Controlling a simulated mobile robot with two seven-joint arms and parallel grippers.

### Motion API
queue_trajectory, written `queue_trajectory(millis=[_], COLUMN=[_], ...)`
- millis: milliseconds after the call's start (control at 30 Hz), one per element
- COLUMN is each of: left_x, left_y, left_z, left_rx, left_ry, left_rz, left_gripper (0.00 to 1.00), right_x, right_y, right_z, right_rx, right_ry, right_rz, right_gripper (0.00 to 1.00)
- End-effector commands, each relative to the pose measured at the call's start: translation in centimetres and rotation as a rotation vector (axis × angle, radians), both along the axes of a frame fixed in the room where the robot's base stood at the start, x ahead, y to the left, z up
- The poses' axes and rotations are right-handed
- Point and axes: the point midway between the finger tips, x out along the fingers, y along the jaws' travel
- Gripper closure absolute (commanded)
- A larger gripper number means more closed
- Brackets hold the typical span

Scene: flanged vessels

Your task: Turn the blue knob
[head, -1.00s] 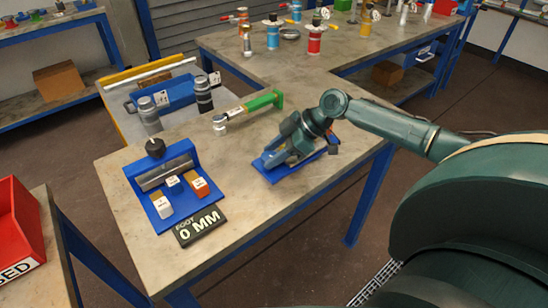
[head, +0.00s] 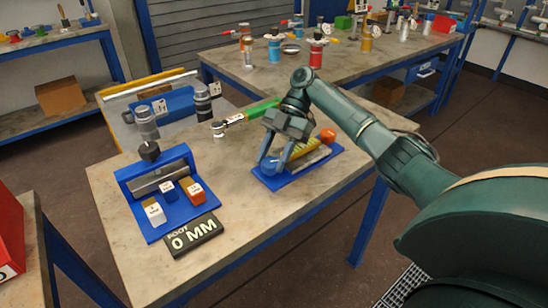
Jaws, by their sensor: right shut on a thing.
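The blue knob (head: 271,161) is at the left end of a small device on a blue base plate (head: 297,177) on the near table. My right gripper (head: 272,165) reaches down over it from above, with its fingers on either side of the knob, shut on it. The fingers hide part of the knob. A yellow strip (head: 303,149) and an orange-red knob (head: 327,135) are on the same device, right of the gripper. My left gripper is not in view.
A green-handled wrench (head: 245,116) lies behind. The table's front middle is clear.

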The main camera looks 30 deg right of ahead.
Motion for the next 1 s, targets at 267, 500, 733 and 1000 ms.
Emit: queue_trajectory(millis=[267,500,733,1000], left_x=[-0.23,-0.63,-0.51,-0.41], left_y=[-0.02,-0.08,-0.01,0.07], left_z=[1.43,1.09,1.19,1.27], left_rx=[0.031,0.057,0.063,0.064], left_ry=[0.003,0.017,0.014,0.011], left_rz=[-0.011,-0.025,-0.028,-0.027], left_gripper=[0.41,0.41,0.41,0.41], right_x=[0.23,0.24,0.26,0.26], right_y=[0.08,0.06,0.08,0.08], right_z=[0.42,0.17,0.04,0.00], right_rx=[-0.002,-0.003,-0.003,-0.003], right_ry=[0.000,-0.001,-0.003,-0.002], right_rz=[0.158,0.223,0.238,0.237], right_gripper=[0.84,0.84,0.84,0.60])
